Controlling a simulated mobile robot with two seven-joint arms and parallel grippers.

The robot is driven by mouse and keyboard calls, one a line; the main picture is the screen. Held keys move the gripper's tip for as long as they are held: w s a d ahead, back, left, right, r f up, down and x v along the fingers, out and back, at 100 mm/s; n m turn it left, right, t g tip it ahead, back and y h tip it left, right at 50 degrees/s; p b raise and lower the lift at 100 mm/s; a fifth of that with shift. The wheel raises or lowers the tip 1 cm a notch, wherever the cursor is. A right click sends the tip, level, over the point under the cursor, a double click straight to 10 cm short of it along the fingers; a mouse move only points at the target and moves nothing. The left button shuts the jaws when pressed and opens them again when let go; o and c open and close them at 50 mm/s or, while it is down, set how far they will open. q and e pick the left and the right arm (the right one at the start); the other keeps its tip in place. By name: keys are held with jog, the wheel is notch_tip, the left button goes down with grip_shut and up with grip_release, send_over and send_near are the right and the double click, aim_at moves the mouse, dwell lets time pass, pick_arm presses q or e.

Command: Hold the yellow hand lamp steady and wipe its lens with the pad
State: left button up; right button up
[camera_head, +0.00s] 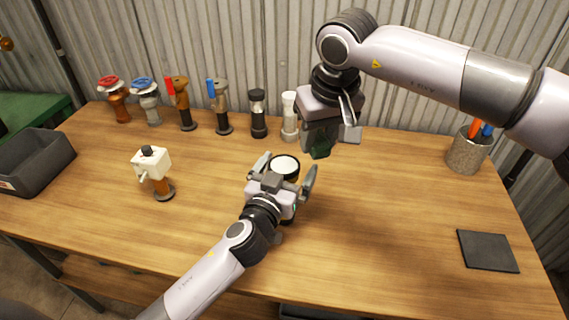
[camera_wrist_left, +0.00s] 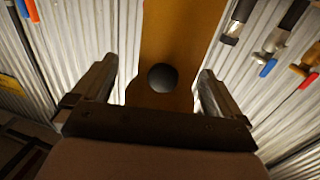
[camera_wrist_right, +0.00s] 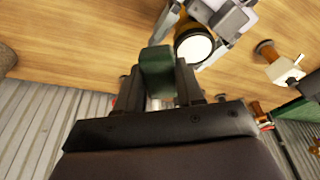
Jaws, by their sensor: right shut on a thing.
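The yellow hand lamp (camera_wrist_right: 181,25) stands on the table with its round white lens (camera_head: 284,165) facing up and toward the right wrist camera. My left gripper (camera_head: 284,172) has one finger on each side of the lamp, with gaps visible, and it hides much of the lamp body in the head view. In the left wrist view a yellow-brown body with a dark round part (camera_wrist_left: 162,77) lies between the spread fingers. My right gripper (camera_wrist_right: 159,85) is shut on the dark green pad (camera_wrist_right: 157,70). The pad (camera_head: 321,148) is above and to the right of the lens, apart from it.
Several valves and nozzles, including a black one (camera_head: 258,114), line the back by the corrugated wall. A cream-and-orange device (camera_head: 152,165) stands left. A grey bin (camera_head: 38,160) is at the far left, a pen cup (camera_head: 468,152) and dark mat (camera_head: 488,251) right.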

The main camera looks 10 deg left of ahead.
pick_arm(q)
jog(key=shift+s, duration=0.1)
jog(key=s+a, duration=0.2)
jog(key=s, duration=0.9)
jog(key=shift+s+a, duration=0.25)
jog(key=shift+s, duration=0.05)
